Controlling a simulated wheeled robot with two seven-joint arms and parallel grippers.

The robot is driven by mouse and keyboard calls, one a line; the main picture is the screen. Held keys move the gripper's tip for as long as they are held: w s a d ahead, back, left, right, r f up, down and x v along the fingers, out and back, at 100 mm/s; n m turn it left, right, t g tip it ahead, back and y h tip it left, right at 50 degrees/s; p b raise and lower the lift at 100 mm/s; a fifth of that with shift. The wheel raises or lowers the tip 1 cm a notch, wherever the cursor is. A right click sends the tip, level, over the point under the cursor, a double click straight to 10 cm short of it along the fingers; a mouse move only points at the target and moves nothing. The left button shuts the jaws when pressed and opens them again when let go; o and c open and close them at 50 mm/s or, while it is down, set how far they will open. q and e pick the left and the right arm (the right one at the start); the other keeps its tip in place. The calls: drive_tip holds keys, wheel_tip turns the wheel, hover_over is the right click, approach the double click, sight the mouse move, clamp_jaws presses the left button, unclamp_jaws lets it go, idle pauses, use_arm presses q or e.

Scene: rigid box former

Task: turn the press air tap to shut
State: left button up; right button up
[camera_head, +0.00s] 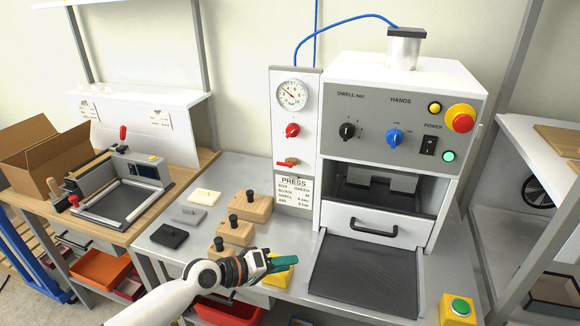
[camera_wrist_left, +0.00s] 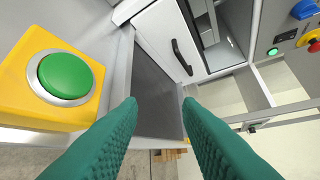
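The press air tap (camera_head: 287,163) is a small brass valve with a red lever, low on the white panel left of the press. Its lever lies roughly level in the head view. A round red knob (camera_head: 292,130) and a pressure gauge (camera_head: 291,95) sit above it. My left gripper (camera_head: 286,264) has green fingers and is below the panel, over the bench front, apart from the tap. In the left wrist view its two fingers (camera_wrist_left: 160,125) are apart with nothing between them. The tap does not show there. My right gripper is not in view.
A yellow box (camera_head: 279,277) sits beside my left gripper, partly hidden; a yellow box with a green button (camera_head: 460,308) stands at right. The press (camera_head: 400,130) has a drawer (camera_head: 375,223) and dark plate (camera_head: 365,275). Wooden blocks with knobs (camera_head: 236,231) stand left of the panel.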

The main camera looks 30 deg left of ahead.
sight(280, 164)
use_arm(q)
drive_tip(key=w+a+r+n+t+y, duration=0.2)
drive_tip(key=w+a+r+n+t, duration=0.15)
drive_tip(key=a+r+n, duration=0.35)
drive_tip(key=w+a+r+n+t+y, duration=0.2)
drive_tip(key=w+a+r, duration=0.2)
drive_tip(key=a, duration=0.6)
drive_tip(key=w, duration=0.4)
drive_tip(key=w+d+p, duration=0.1)
drive_tip(key=w, duration=0.3)
drive_tip(key=w+d, duration=0.1)
drive_tip(key=w, duration=0.3)
drive_tip(key=shift+d+r, duration=0.1)
drive_tip(key=shift+p, duration=0.3)
clamp_jaws()
